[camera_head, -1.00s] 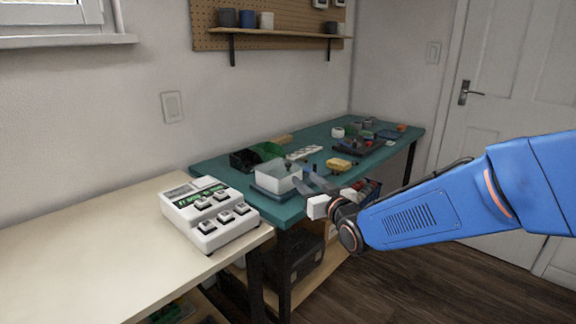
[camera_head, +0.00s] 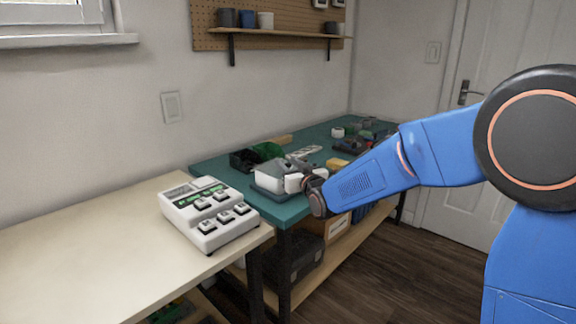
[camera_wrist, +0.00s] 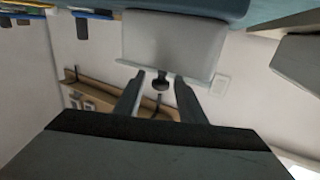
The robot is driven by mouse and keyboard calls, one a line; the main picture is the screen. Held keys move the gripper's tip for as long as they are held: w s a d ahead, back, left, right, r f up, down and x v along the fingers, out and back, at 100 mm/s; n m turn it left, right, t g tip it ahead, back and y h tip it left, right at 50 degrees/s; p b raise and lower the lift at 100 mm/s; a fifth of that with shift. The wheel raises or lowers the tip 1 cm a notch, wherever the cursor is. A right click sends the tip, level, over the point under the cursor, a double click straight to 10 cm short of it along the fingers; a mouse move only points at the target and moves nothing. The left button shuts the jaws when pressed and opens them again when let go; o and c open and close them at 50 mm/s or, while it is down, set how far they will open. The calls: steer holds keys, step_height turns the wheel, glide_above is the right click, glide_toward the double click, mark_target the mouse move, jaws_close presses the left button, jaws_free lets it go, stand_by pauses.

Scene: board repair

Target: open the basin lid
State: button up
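The basin (camera_head: 267,180) is a white box on a dark blue-grey base at the near end of the teal bench. It also shows in the upper middle of the wrist view (camera_wrist: 172,38), where the picture is upside down. Its pale lid (camera_wrist: 206,80) appears as a thin plate along the basin's edge, with a dark round knob (camera_wrist: 160,84). My gripper (camera_wrist: 160,92) is open, with one finger on each side of the knob and visible gaps between. In the head view my gripper (camera_head: 292,166) is over the basin and hides part of it; the knob is hidden there.
A white device with buttons (camera_head: 208,216) stands on the pale table at the left. A black bin (camera_head: 243,160) and a green bin (camera_head: 268,150) stand behind the basin. A yellow item (camera_head: 338,164) lies to its right. A shelf with cups hangs above.

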steer(key=shift+c, duration=0.2)
jaws_close()
